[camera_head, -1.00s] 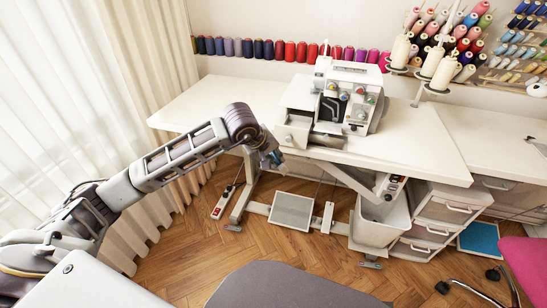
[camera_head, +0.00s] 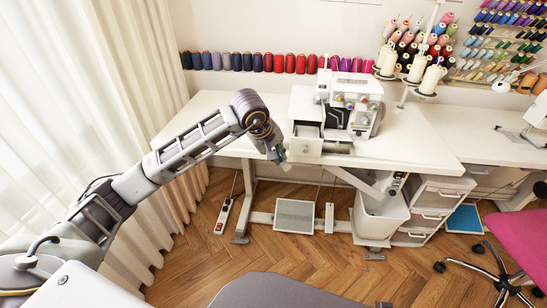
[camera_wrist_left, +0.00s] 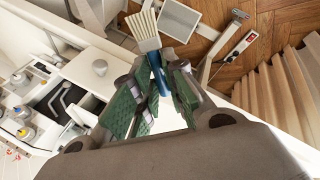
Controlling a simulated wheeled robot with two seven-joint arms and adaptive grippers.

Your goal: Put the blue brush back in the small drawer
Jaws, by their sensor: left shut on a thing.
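The blue brush (camera_wrist_left: 158,72) shows in the left wrist view, with a blue handle and pale bristles (camera_wrist_left: 146,27) pointing away from my gripper. My left gripper (camera_wrist_left: 154,95) is shut on its handle between green pads. In the head view my left gripper (camera_head: 280,157) hangs beside the table's front edge, just left of the small drawer (camera_head: 306,146). The brush is barely distinguishable there. The small drawer is pulled out from a white box by the machine. My right gripper is out of view.
The white table (camera_head: 420,145) carries a white overlock machine (camera_head: 352,105) right of the drawer. A white bin (camera_head: 381,215) and a drawer cabinet (camera_head: 430,208) stand below. A pedal (camera_head: 295,215) and power strip (camera_head: 223,215) are on the floor. A curtain (camera_head: 150,80) borders the left.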

